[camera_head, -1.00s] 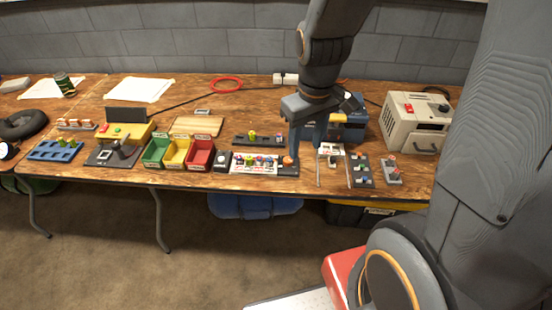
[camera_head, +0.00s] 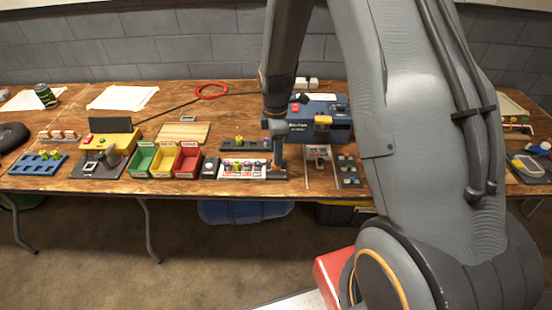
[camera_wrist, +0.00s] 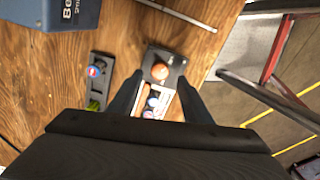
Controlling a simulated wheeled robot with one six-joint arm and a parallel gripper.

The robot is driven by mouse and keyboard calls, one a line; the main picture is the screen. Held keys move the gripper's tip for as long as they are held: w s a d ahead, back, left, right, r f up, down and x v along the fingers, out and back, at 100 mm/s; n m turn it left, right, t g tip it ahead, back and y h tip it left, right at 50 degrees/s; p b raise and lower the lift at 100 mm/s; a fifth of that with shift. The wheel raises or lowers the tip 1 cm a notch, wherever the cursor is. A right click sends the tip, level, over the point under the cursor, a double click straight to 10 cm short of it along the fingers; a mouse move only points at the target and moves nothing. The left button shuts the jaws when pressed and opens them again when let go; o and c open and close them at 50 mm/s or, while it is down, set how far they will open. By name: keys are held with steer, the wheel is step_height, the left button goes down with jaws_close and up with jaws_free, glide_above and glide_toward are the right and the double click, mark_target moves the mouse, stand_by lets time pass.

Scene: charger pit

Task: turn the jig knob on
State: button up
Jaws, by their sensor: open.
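The jig is a dark strip with a white panel (camera_head: 243,169) at the front edge of the table. In the wrist view, a round orange-brown knob (camera_wrist: 160,71) sits on a dark square base at the jig's end, and small coloured parts show on the white panel (camera_wrist: 157,101). My gripper (camera_wrist: 160,78) is open, its two dark fingers on either side of the knob in the picture. I cannot tell whether they touch it or how high they are. In the head view, my gripper (camera_head: 278,164) points down at the jig's right end and hides the knob.
A blue machine (camera_head: 318,122) stands just behind my gripper. A dark rack (camera_head: 240,145) lies behind the jig. Green, yellow and red bins (camera_head: 161,160) stand to its left, and a small switch panel (camera_head: 348,170) to its right.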

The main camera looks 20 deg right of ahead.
steer(key=shift+f+p, duration=0.4)
steer(key=shift+f, duration=1.7)
steer(key=shift+c, duration=0.6)
steer(key=c, duration=0.9)
steer(key=shift+c, duration=0.2)
